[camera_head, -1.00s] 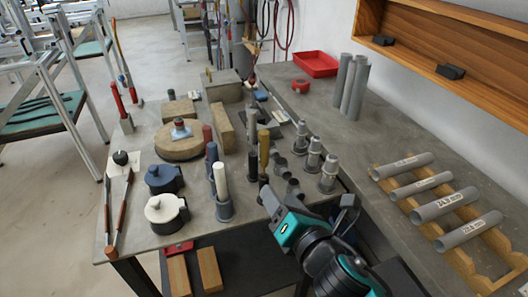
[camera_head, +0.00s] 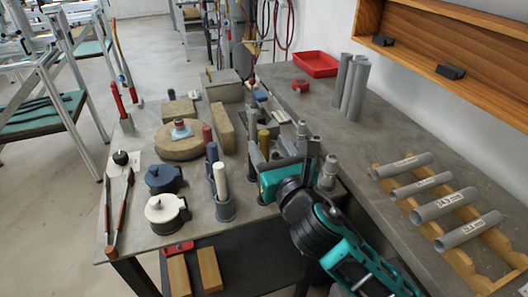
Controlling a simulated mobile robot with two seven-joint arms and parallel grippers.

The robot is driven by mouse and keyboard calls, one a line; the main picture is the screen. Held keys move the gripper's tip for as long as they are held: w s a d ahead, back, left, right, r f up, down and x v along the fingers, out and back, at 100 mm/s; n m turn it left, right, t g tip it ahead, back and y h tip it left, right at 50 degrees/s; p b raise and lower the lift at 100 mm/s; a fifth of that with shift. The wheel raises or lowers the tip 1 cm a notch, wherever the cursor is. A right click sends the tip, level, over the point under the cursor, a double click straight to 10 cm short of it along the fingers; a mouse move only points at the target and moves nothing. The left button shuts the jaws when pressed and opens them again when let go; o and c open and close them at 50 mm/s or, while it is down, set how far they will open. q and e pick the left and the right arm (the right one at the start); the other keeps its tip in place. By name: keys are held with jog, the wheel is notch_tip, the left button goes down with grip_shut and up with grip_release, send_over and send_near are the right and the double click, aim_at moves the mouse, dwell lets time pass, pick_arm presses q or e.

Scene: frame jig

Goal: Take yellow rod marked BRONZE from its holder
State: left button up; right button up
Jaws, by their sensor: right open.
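The yellow rod (camera_head: 263,139) stands upright among the rods and holders near the right side of the bench. Its upper part shows; its lower part and its holder are hidden behind my right gripper. No marking on it is legible. My right gripper (camera_head: 274,156) is open, low in front of the yellow rod. One dark finger is left of the rod and the other is to its right. I cannot tell whether a finger touches the rod. My left gripper is not in view.
A white rod (camera_head: 220,180) and dark blue rod (camera_head: 212,158) stand close on the left, a red rod (camera_head: 207,136) behind them. A grey stepped post (camera_head: 328,172) stands close on the right. Labelled grey tubes (camera_head: 444,200) lie on a wooden rack further right.

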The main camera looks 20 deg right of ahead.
jog(key=w, duration=0.5)
jog(key=shift+w, duration=0.15)
grip_shut()
dwell(0.4)
